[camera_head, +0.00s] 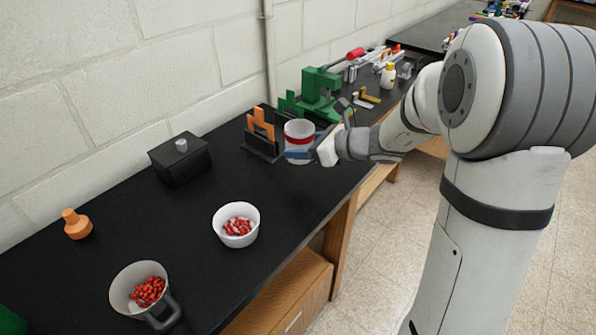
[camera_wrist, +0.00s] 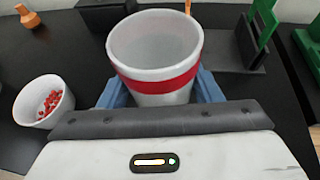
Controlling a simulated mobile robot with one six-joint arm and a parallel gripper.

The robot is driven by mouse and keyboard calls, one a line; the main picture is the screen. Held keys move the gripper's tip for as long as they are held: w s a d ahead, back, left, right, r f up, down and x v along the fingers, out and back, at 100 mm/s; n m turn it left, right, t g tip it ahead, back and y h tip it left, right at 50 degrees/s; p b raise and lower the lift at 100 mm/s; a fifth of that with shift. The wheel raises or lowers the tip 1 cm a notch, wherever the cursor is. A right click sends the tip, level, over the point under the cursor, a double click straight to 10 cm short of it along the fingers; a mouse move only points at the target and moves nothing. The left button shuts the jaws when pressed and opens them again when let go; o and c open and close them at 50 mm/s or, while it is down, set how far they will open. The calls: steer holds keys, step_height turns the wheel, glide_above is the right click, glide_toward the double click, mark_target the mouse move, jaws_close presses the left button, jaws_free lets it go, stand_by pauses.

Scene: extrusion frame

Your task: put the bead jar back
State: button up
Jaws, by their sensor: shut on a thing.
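The bead jar, a white cup with a red band (camera_head: 299,131), stands upright at the right part of the black bench, in front of a black holder. My gripper (camera_head: 306,147) is shut on it from the right, with blue fingers on either side. In the wrist view the jar (camera_wrist: 155,55) fills the space between the fingers, and its visible inside looks empty. Whether its base touches the bench is hard to tell.
A white bowl of red beads (camera_head: 236,225) and a grey mug of red beads (camera_head: 140,288) stand near the front. A black box (camera_head: 180,158) and an orange part (camera_head: 76,224) are behind. A black holder with orange pieces (camera_head: 262,135) and a green machine (camera_head: 318,90) crowd the jar. The middle bench is clear.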

mark_target(301, 180)
steer(key=f, duration=0.3)
steer(key=shift+w+a+f, duration=0.15)
steer(key=shift+w+f, duration=0.1)
steer(key=shift+f, duration=0.05)
steer(key=shift+s+f, duration=0.15)
steer(key=shift+f, duration=1.9)
steer(key=shift+b, duration=0.3)
steer(key=shift+f, duration=0.2)
steer(key=o, duration=1)
steer(key=shift+r, duration=0.1)
